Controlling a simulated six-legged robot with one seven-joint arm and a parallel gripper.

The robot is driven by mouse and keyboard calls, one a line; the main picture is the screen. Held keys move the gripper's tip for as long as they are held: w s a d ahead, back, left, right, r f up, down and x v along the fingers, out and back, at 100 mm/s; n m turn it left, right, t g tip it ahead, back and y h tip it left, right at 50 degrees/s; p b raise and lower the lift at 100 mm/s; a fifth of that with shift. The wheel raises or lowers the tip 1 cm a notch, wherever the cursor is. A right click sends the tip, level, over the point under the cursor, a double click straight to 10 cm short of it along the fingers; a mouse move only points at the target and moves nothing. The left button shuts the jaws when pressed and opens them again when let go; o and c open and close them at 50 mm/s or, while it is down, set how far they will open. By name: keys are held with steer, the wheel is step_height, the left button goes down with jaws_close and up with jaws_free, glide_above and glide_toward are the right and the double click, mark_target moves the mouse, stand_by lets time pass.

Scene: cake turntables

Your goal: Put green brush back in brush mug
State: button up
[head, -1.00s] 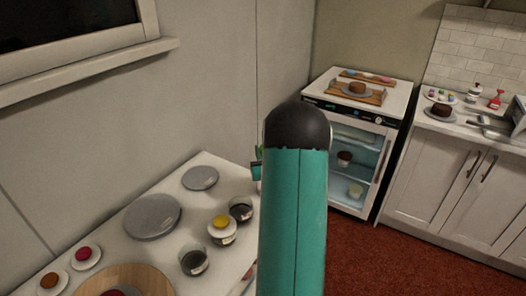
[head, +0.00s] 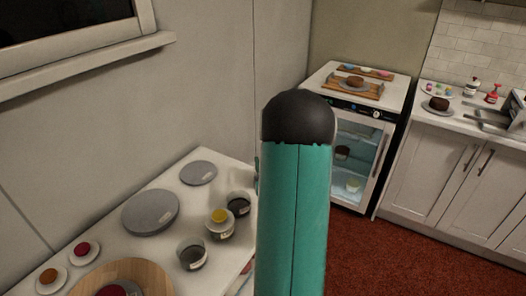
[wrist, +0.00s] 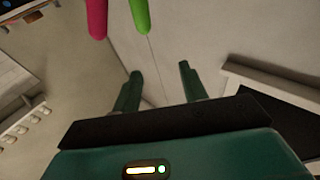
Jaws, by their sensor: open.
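In the wrist view, my gripper (wrist: 160,72) is open, its two fingers apart with nothing between them. A green rounded stick (wrist: 140,15), likely the green brush, enters from the top edge, beyond the fingertips and apart from them. A pink stick (wrist: 97,18) is to its left. Only their ends show; what holds them is out of frame. In the head view, my gripper is almost wholly hidden behind my arm. Two dark, cup-like containers, one at the rear (head: 238,205) and one in front (head: 192,256), stand on the white table; I cannot tell whether either is the brush mug.
The white table (head: 160,245) also holds a large grey turntable (head: 150,212), a smaller grey disc (head: 198,173), a container with a yellow top (head: 219,222) and a wooden board (head: 150,278). The wall and window sill (head: 90,65) are close behind. A small fridge (head: 355,155) stands farther back.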

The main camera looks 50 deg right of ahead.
steer(key=w+a+r+n+g+y, duration=0.1)
steer(key=w+a+r+y, duration=0.2)
steer(key=a, duration=0.4)
steer(key=w+a+r+n+g+y, duration=0.2)
steer(key=w+a, duration=0.1)
steer(key=a, duration=0.4)
steer(key=w+a+r+n+g+y, duration=0.1)
steer(key=w+a+r+y, duration=0.2)
steer(key=a, duration=0.4)
steer(key=s+a+r+n+g+y, duration=0.2)
steer(key=s+a+g, duration=0.1)
steer(key=s+a, duration=0.5)
steer(key=s+a+r+n+g+y, duration=0.1)
steer(key=s+a+g+y, duration=0.2)
steer(key=s+a, duration=0.5)
steer(key=a, duration=0.6)
steer(key=shift+s+r+n, duration=0.2)
steer(key=shift+r+n, duration=0.2)
steer(key=shift+a, duration=0.1)
